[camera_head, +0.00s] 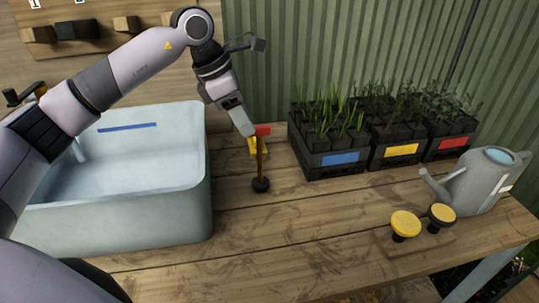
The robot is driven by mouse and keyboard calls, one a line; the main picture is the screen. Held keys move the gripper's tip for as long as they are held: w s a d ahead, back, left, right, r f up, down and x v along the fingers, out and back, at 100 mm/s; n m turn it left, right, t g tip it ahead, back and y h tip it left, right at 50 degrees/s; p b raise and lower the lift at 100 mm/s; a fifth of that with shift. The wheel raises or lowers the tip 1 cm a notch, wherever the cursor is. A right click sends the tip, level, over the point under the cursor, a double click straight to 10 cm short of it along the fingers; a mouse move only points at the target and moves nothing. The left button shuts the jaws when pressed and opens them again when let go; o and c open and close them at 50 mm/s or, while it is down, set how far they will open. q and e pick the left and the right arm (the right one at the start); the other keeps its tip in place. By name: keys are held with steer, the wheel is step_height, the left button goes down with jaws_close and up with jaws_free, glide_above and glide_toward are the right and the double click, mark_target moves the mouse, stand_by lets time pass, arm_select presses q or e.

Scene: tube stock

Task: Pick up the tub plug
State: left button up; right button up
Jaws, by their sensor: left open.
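What looks like the tub plug (261,184) stands upright on the bench, right of the tub. It has a round black base and a thin brown stem. A small red piece (263,130) shows at the stem's top. My left gripper (249,131) points down at the top of the stem, beside the red piece. It is open; whether its fingers touch the stem I cannot tell. The pale blue tub (183,212) sits at the left with a blue strip on its inner wall. My right gripper is not in view.
A yellow object (254,151) stands just behind the stem. Black seedling trays (330,172) with blue, yellow and red labels line the back right. A grey watering can (478,187) and two yellow-faced black pieces (405,223) (442,213) are at the right. The front middle bench is clear.

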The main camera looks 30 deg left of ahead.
mark_target(257, 127)
arm_select(q)
steer(key=shift+w+d+f, duration=0.1)
steer(key=shift+w+d, duration=0.05)
steer(key=shift+w, duration=0.45)
steer(key=x, duration=0.4)
steer(key=p+x, duration=0.1)
steer(key=x, duration=0.2)
steer(key=shift+w+d, duration=0.15)
steer(key=shift+w, duration=0.15)
steer(key=shift+c, duration=0.3)
steer(key=shift+r, duration=0.25)
jaws_close()
